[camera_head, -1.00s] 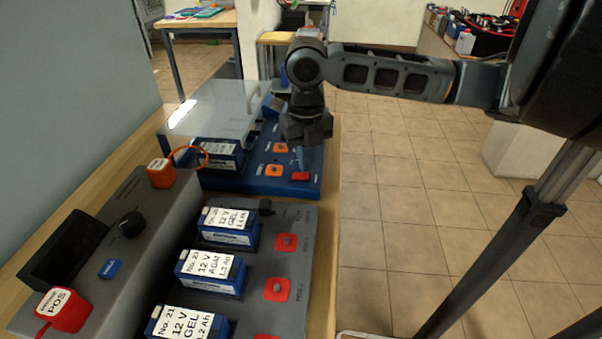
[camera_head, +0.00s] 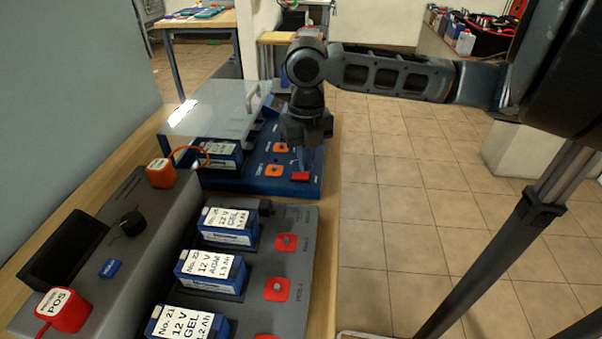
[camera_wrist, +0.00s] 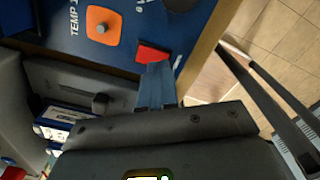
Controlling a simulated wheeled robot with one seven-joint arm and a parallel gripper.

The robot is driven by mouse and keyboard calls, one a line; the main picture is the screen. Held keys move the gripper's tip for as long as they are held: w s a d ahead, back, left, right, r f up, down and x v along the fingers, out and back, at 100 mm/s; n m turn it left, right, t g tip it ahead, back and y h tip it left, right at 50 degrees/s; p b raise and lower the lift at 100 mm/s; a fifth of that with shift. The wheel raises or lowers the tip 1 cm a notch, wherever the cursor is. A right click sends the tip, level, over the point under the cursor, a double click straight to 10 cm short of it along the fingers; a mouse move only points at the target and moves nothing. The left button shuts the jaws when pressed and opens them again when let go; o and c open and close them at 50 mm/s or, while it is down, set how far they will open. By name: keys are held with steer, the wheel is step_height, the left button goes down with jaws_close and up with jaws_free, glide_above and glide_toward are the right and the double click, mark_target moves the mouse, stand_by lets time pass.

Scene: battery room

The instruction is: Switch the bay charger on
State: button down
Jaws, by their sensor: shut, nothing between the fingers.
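The bay charger (camera_head: 225,183) is a blue unit on the bench, with a clear cover (camera_head: 205,118) over its far left part and a battery (camera_head: 222,153) in it. A red switch (camera_head: 300,176) sits at its front right corner; it also shows in the wrist view (camera_wrist: 152,53). My gripper (camera_head: 304,168) points down over that corner, shut and empty. In the wrist view its blue fingertips (camera_wrist: 155,72) are right at the near edge of the red switch. I cannot tell whether they touch it.
A grey rack with several labelled batteries (camera_head: 211,272) and red buttons stands in front of the charger. A grey tester with a knob (camera_head: 132,224), an orange clamp (camera_head: 160,173) and a red POS clamp (camera_head: 62,309) stands at left.

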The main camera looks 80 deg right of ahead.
mark_target(306, 175)
steer(key=shift+f+b, duration=0.75)
steer(key=shift+f, duration=0.15)
stand_by(0.4)
steer(key=shift+r, duration=0.1)
steer(key=shift+r+p, duration=2.5)
steer(key=shift+r, duration=0.95)
